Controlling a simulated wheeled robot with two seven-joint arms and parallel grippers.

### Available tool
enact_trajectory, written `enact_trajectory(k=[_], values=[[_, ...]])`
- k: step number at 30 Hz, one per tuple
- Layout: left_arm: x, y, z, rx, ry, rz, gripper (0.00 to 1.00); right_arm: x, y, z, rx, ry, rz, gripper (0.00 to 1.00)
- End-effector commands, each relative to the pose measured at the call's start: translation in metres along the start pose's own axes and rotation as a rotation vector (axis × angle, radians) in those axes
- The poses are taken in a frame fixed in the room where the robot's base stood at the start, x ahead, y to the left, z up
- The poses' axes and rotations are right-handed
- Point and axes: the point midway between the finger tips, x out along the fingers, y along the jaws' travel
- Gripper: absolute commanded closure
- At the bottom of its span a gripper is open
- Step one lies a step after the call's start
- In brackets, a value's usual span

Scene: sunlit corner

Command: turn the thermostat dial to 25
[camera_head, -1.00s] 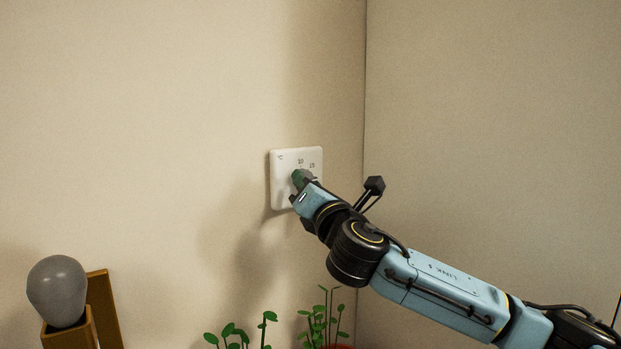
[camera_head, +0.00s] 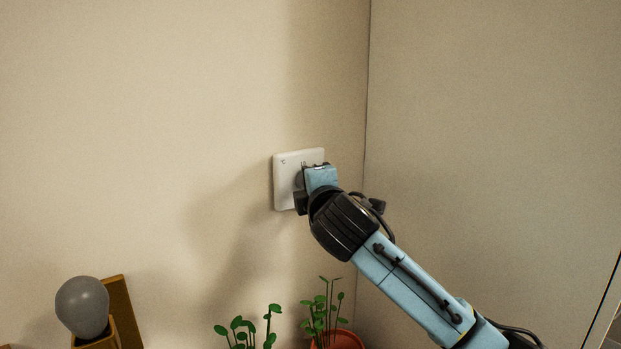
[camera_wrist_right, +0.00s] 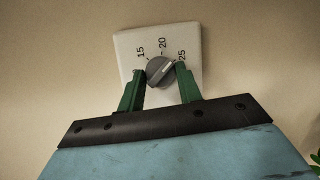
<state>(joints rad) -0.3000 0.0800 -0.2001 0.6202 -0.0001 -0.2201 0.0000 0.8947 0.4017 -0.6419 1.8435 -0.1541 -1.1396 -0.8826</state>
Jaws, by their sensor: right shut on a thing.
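The white square thermostat (camera_head: 285,183) is on the left wall near the corner. In the right wrist view its plate (camera_wrist_right: 130,48) shows the numbers 15, 20 and 25. The grey dial (camera_wrist_right: 160,71) sits between the two green fingers of my right gripper (camera_wrist_right: 161,74), which is shut on it. The light line on the dial points up and right, at or close to 25. In the head view my right gripper (camera_head: 304,182) covers most of the dial and the numbers. My left gripper is not in view.
Green plants (camera_head: 245,335) stand below the thermostat, one in a red pot (camera_head: 345,341). A grey bulb-shaped thing (camera_head: 82,306) on a brown wooden stand (camera_head: 122,308) is at the lower left. The right wall (camera_head: 490,120) is close to my arm.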

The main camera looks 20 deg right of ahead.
Motion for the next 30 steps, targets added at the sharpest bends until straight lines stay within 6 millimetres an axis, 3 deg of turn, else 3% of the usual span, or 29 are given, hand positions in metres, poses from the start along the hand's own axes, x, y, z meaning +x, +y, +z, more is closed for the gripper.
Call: enact_trajectory(k=[10, 27, 28, 30], values=[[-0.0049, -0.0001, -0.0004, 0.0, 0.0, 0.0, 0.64, 0.0004, 0.0038, 0.0025, 0.139, 0.007, -0.05, 0.88], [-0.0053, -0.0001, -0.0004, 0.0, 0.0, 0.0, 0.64, 0.0004, 0.0039, 0.0026, 0.165, 0.009, -0.06, 0.88], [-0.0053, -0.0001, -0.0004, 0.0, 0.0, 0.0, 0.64, 0.0004, 0.004, 0.0026, 0.165, 0.009, -0.06, 0.63], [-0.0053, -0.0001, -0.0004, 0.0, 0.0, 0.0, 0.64, 0.0004, 0.0038, 0.0025, 0.165, 0.009, -0.06, 0.54]])
